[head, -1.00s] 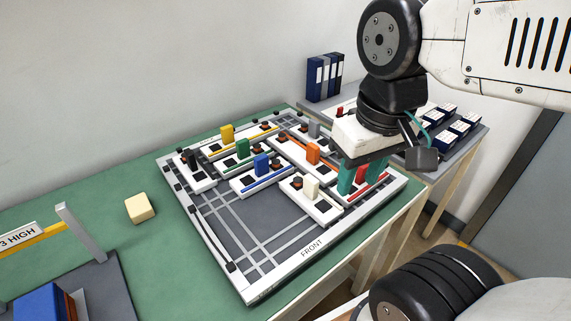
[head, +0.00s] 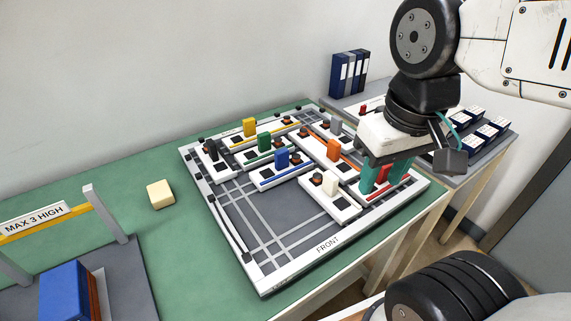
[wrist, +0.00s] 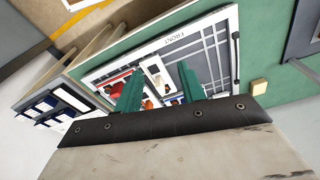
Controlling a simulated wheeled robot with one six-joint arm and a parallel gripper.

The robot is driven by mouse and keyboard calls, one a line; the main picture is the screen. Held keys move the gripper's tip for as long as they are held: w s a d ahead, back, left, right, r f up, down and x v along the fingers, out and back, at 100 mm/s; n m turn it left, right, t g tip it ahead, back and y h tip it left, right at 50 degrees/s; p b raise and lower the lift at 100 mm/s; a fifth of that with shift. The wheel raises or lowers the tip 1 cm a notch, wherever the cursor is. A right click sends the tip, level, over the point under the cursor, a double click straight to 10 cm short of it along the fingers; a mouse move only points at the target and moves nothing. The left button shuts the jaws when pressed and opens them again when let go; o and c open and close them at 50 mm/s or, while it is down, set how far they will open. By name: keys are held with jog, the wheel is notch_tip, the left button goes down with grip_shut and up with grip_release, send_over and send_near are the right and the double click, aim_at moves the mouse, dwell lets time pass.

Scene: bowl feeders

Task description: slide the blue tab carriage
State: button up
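The blue tab carriage (head: 281,158) is a white block with an upright blue tab and a blue stripe. It sits near the middle of the sliding board (head: 262,279) in the head view, with the green tab carriage (head: 264,142) behind it. The orange tab carriage (head: 333,150) is to its right. My gripper (head: 384,175) is over the board's right side, well away from the blue tab. Its teal fingers stand apart, with the red tab (head: 383,174) showing between them in the head view. The spread fingers (wrist: 160,90) also show in the wrist view.
The white tab carriage (head: 329,184) is at front right. The yellow (head: 249,127) and black (head: 212,150) ones are at the back left. The board's front left is bare. A cream block (head: 160,194) lies left of the board.

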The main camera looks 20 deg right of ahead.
jog(key=o, duration=0.4)
jog(key=shift+f, duration=0.15)
jog(key=n+g, duration=0.2)
send_over(282, 151)
notch_tip(282, 151, down, 11)
jog(key=shift+r, duration=0.1)
jog(key=shift+n+t, duration=0.3)
notch_tip(282, 151, down, 8)
jog(key=shift+r, duration=0.1)
